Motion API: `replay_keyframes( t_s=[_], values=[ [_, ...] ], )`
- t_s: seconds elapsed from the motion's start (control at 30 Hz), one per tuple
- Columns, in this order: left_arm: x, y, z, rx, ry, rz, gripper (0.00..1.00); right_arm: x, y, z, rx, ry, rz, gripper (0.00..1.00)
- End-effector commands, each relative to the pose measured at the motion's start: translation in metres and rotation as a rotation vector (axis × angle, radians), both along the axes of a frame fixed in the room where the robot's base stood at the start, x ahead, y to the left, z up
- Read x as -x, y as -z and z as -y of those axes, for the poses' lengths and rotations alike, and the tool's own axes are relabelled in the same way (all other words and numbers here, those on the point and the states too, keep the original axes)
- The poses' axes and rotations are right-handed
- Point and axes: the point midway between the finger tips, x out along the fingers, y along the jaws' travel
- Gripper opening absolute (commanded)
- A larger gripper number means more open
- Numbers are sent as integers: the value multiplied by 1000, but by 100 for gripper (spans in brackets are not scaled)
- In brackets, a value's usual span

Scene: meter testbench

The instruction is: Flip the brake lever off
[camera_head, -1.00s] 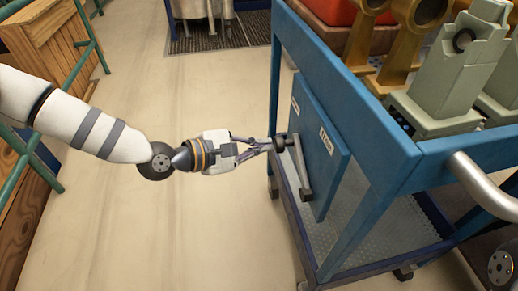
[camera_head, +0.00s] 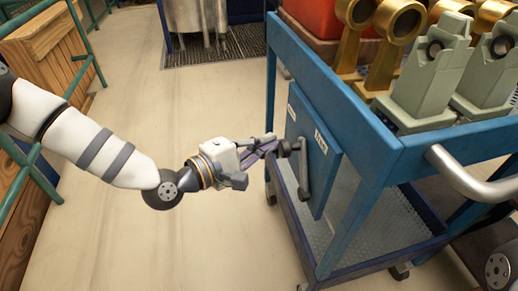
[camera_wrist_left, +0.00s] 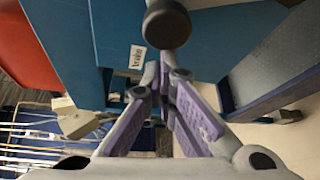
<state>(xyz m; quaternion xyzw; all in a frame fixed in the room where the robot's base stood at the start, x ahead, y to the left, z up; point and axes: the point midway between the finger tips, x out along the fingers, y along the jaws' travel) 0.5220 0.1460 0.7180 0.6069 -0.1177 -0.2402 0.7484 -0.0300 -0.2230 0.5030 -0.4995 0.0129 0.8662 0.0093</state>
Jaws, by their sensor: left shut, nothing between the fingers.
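The brake lever (camera_head: 304,172) is a grey bar on the side panel of the blue cart. In the left wrist view the knob (camera_wrist_left: 167,24) is large and close, above the fingers, and a white "brake" label (camera_wrist_left: 137,57) shows on the blue panel. The fingers (camera_wrist_left: 168,72) converge below the knob in the wrist view. My right gripper is not in view.
The blue cart (camera_head: 352,107) carries grey-green devices (camera_head: 427,85), brass-coloured ring stands (camera_head: 391,44) and a red box (camera_head: 320,30) on top. Its curved metal handle (camera_head: 475,175) sticks out at right. Open floor (camera_head: 225,240) lies left of the cart; a wooden crate (camera_head: 45,60) stands beyond.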

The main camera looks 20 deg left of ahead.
Motion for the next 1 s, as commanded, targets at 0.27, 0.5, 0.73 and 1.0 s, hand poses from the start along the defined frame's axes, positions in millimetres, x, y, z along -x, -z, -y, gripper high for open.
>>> replay_keyframes(
  t_s=[0.27,0.5,0.73,1.0],
  values=[
    [21,-15,15,-127,3,185,0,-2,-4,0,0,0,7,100],
    [35,-22,24,-189,3,278,0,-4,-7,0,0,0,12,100],
    [42,-24,28,-187,2,277,0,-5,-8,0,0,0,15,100],
    [44,-25,30,-188,2,276,0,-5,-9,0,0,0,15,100]
  ],
)
